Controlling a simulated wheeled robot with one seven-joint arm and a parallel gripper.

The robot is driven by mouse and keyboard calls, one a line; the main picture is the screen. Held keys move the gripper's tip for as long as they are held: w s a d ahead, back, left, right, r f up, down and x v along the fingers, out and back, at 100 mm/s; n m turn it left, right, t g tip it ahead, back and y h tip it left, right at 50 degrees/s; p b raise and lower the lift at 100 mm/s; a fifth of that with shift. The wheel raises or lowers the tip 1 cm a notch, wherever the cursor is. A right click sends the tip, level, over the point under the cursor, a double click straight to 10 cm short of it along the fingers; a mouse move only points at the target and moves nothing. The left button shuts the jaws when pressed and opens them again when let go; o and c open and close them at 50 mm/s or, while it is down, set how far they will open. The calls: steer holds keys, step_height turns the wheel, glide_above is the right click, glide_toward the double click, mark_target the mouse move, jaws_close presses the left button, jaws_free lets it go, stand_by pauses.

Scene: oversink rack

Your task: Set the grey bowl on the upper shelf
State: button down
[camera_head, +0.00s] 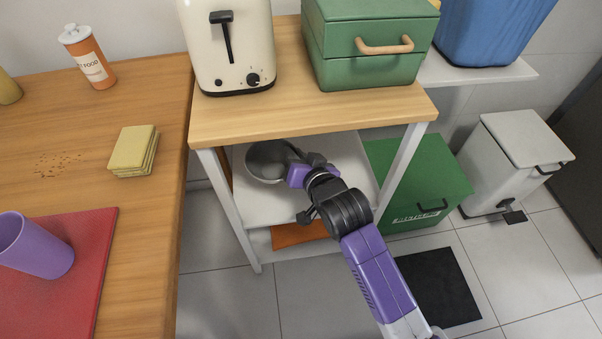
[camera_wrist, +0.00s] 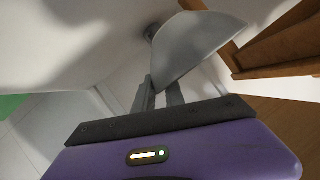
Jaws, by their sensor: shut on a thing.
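The grey bowl (camera_head: 262,163) is at the white upper shelf (camera_head: 285,208), under the wooden top of the rack. It also shows in the wrist view as a pale grey curved wall (camera_wrist: 197,45). My gripper (camera_head: 293,160) reaches in from the front right and is shut on the bowl's rim. In the wrist view my gripper's two fingers (camera_wrist: 160,92) meet the bowl's near edge. The bowl is at or just over the shelf; I cannot tell whether it touches. My wrist hides part of its right side.
The wooden top (camera_head: 330,110) with a toaster (camera_head: 232,45) and a green box (camera_head: 366,45) lies close above my gripper. White legs frame the opening. An orange item (camera_head: 298,235) lies on the lower shelf. A green crate (camera_head: 425,180) stands to the right.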

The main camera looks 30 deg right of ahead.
steer(key=shift+w+d+f+b, duration=0.1)
steer(key=shift+w+f+b, duration=0.75)
steer(key=shift+b, duration=0.45)
step_height(320, 180, down, 10)
steer(key=b, duration=0.4)
steer(key=shift+r, duration=0.1)
steer(key=c, duration=1.4)
jaws_free()
